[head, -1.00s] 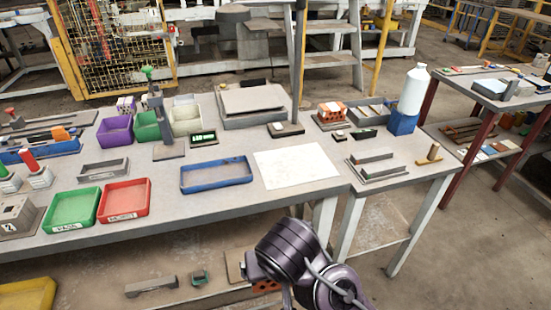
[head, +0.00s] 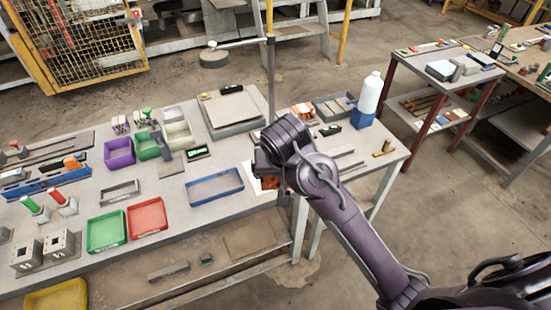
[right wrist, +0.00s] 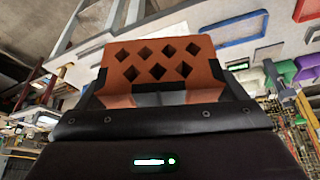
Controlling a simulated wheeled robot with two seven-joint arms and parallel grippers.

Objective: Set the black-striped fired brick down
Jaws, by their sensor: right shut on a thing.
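My right gripper (right wrist: 162,98) is shut on an orange-red fired brick (right wrist: 160,62) with rows of diamond-shaped holes. Its two dark fingers press the brick's sides in the right wrist view. No black stripe shows on the visible face. In the head view my arm hides most of the brick (head: 271,183); it appears in front of the white sheet (head: 249,176) on the workbench. I cannot tell whether it touches the sheet. Another orange brick (head: 302,112) stands at the back right of the bench. My left gripper is not in view.
A blue tray (head: 215,187) lies left of the white sheet. A grey slab (head: 231,109) stands behind it. Grey bars and a white bottle (head: 370,94) with a blue base are to the right. Red (head: 147,217) and green (head: 106,231) trays are further left.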

